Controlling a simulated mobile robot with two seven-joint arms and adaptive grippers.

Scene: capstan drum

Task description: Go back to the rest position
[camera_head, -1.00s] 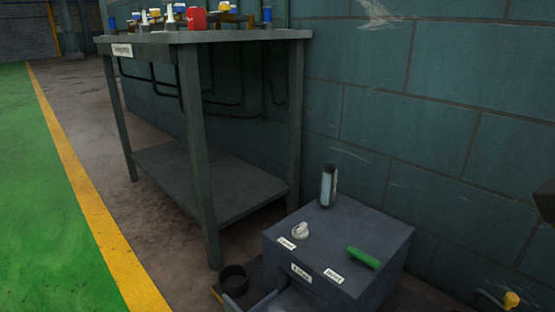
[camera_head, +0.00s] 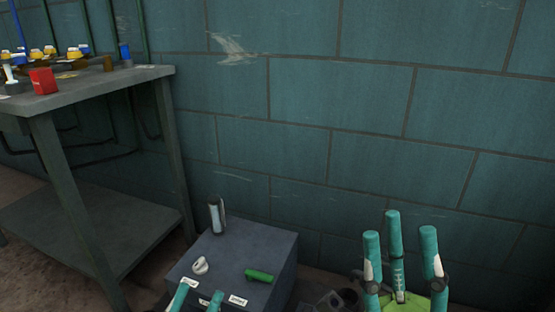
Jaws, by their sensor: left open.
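My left gripper (camera_head: 200,293) shows only its teal fingertips at the bottom edge, in front of the grey box (camera_head: 247,247). The tips stand apart, and the rest is cut off by the frame. My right gripper (camera_head: 401,236) is at the lower right, with three teal fingers pointing up from a green palm. Its fingers are spread apart with nothing between them. It is to the right of the box and apart from it.
The box carries a dark cylinder (camera_head: 216,215), a pale knob (camera_head: 200,266) and a green handle (camera_head: 259,275). A workbench (camera_head: 140,78) with a red block (camera_head: 42,81) stands at the left. A block wall (camera_head: 340,110) closes off the back.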

